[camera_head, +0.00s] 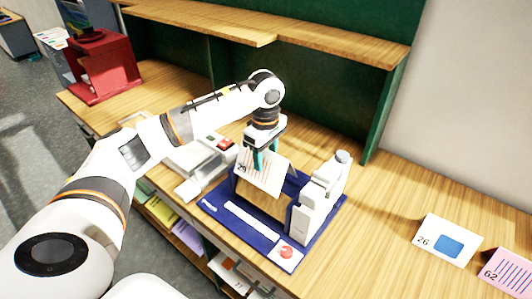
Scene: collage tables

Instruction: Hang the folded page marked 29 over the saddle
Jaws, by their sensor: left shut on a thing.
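The far side of the fold is mostly hidden. My right gripper is out of view.
The block stands on a blue mat (235,228) beside a white upright device (318,198). A white strip and a card with a red spot (287,253) lie in front. A grey-white machine (200,158) is left.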

